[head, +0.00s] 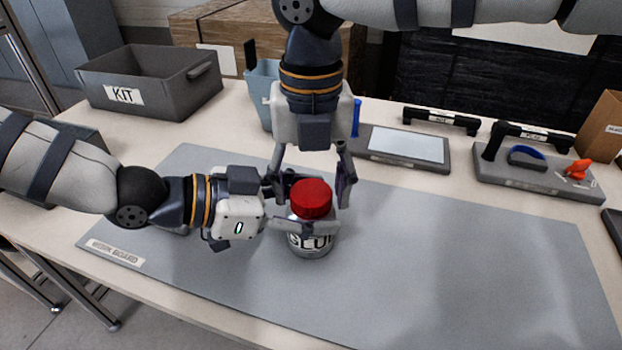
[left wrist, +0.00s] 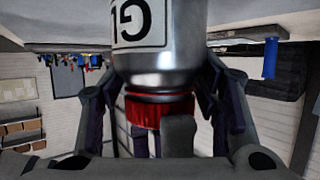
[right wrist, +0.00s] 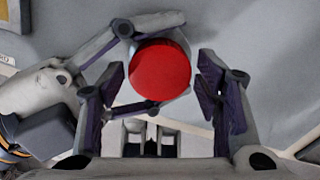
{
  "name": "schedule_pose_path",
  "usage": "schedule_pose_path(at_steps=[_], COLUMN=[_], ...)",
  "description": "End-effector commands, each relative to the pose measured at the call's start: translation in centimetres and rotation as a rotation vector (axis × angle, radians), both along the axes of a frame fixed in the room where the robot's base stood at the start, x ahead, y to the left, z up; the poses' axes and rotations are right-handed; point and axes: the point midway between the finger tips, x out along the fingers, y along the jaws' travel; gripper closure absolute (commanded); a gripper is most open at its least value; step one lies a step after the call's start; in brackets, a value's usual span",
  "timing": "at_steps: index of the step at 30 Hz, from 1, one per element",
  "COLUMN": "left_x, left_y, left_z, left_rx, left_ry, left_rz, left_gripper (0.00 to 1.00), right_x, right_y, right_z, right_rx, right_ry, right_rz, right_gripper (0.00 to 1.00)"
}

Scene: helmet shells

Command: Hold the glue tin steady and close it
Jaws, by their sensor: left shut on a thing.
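The glue tin (head: 312,244) is a silver can with a white label, upright on the grey work board (head: 450,260). Its red lid (head: 311,198) sits on top; I cannot tell how tight it is. My left gripper (head: 308,212) comes in from the left and is shut on the tin's upper body, a finger on each side. The left wrist view shows the tin (left wrist: 155,65) upside down between the fingers. My right gripper (head: 313,186) points down from above. Its fingers stand open on either side of the lid, with gaps showing around the lid (right wrist: 160,70) in the right wrist view.
Behind stand a grey KIT bin (head: 150,85), a light blue container (head: 262,90) and a grey tray with a pale panel (head: 405,146). A grey caddy (head: 540,178) with an orange item is at the right. The board's right side is clear.

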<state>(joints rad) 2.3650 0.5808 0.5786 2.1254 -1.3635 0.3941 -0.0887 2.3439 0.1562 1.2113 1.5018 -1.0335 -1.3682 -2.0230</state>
Motion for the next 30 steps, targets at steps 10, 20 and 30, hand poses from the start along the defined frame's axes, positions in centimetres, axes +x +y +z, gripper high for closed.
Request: schedule_pose_path(at_steps=[10,20,30], left_x=[-0.09,-0.08,-0.08], left_y=[0.06,0.06,0.06], left_z=[-0.31,-0.31,-0.31], left_rx=[0.004,0.004,0.005], left_ry=[0.006,0.006,0.007], left_rz=[0.0,0.0,0.0], left_gripper=[1.0,1.0,1.0], right_x=[-0.01,0.0,0.02], right_y=[-0.02,-0.05,-0.03], right_z=[-0.05,-0.08,-0.07], right_rx=[-0.003,-0.002,0.0], right_ry=[0.001,0.002,0.001], right_rz=[-0.047,-0.302,-0.3], right_gripper=[0.88,0.88,0.35])
